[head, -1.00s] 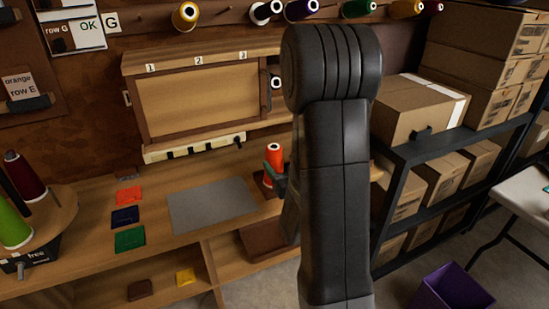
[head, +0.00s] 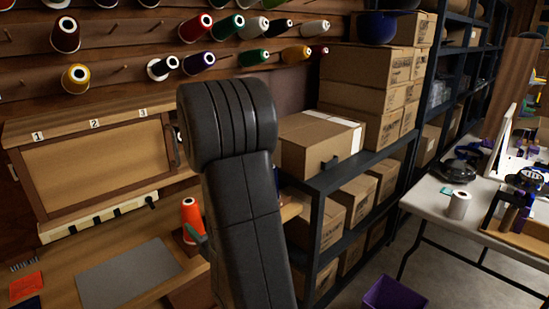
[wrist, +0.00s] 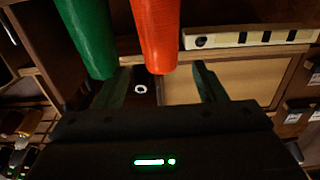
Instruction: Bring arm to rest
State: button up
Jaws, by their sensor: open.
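My arm rises through the middle of the head view and hides most of my gripper. One green-grey finger shows beside an orange thread cone (head: 192,214), which stands on the bench (head: 60,262). In the wrist view my gripper (wrist: 162,82) is open, its two fingers spread. The orange cone (wrist: 156,35) shows beyond the gap between them, and nothing is visibly clamped. A green cone (wrist: 88,38) is beside it on the left, near the left finger.
A thread rack (head: 110,60) with several spools is on the wall, above a framed board (head: 95,165). A grey mat (head: 130,275) lies on the bench. A dark shelf with cardboard boxes (head: 320,145) stands right of my arm. Further right are a white table (head: 440,210) and a purple bin (head: 393,294).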

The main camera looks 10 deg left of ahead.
aim_at(191, 203)
jog(key=x, duration=1)
jog(key=shift+f, duration=0.35)
notch_tip(191, 203, up, 2)
jog(key=shift+d+r+p, duration=0.15)
jog(key=shift+r+p, duration=0.05)
jog(key=shift+p, duration=0.5)
jog(key=shift+s+r, duration=0.1)
jog(key=shift+r, duration=0.5)
jog(key=shift+f, duration=0.1)
